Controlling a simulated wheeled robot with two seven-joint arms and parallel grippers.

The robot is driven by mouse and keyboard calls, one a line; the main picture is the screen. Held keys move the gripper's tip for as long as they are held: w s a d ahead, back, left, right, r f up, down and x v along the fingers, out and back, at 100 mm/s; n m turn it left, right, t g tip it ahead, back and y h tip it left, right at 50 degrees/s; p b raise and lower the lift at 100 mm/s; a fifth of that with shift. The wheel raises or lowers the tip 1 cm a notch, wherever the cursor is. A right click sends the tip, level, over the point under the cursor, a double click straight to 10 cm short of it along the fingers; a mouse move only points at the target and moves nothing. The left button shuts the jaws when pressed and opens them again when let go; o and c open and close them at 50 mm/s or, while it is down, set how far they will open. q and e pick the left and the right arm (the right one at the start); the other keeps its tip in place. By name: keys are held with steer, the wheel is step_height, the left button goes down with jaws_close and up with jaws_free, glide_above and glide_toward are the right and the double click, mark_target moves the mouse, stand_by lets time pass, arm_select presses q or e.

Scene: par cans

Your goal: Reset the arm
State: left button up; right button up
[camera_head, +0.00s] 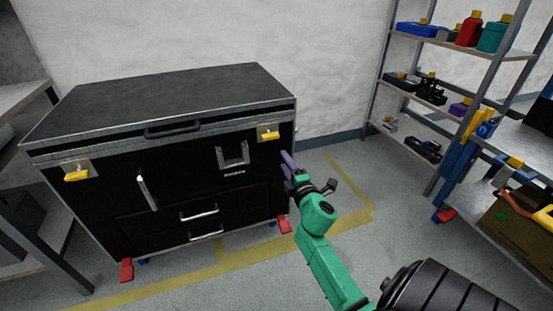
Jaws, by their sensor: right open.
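My right arm is green and comes in from the lower right. My right gripper (309,174) is open, with its fingers spread and nothing seen between them. A narrow purple piece shows at its left finger; I cannot tell whether it is part of the finger. The gripper appears in front of the right front edge of a large black chest (185,170); I cannot tell whether they touch. The chest lid is closed, with yellow latches (268,135) on its front. My left gripper is not in view.
A metal shelf (440,45) with cans, bottles and small parts stands at the back right. A workbench (520,145) is at the right edge, with a cardboard box (510,225) below. Another table (22,95) is at left. Grey floor with yellow lines is clear around the chest.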

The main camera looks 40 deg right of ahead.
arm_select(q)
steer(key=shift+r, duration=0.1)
